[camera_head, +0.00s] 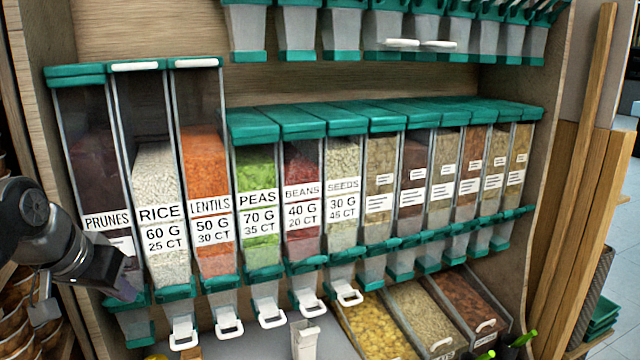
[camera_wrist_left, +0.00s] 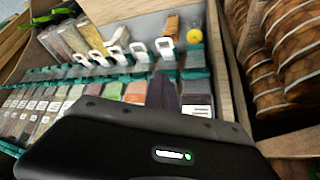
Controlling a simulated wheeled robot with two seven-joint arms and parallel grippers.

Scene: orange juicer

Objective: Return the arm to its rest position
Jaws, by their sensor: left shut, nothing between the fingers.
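My left gripper (camera_head: 127,288) comes in from the left edge. It is in front of the prunes dispenser (camera_head: 88,150), near its green lower end, and covers part of it. Its fingers are shut and empty. In the left wrist view the closed dark fingers (camera_wrist_left: 163,92) point up the picture, over the row of dispensers, which appears upside down. I cannot tell whether the gripper touches the dispenser. My right arm and right gripper are not in view.
Dispensers with green lids (camera_head: 365,118) fill the shelf, with white handles (camera_head: 272,318) below. A pale upright container (camera_head: 305,340) stands under them. Open bins (camera_head: 430,315) are at lower right. Round stacked baskets (camera_wrist_left: 275,75) stand close beside my left gripper.

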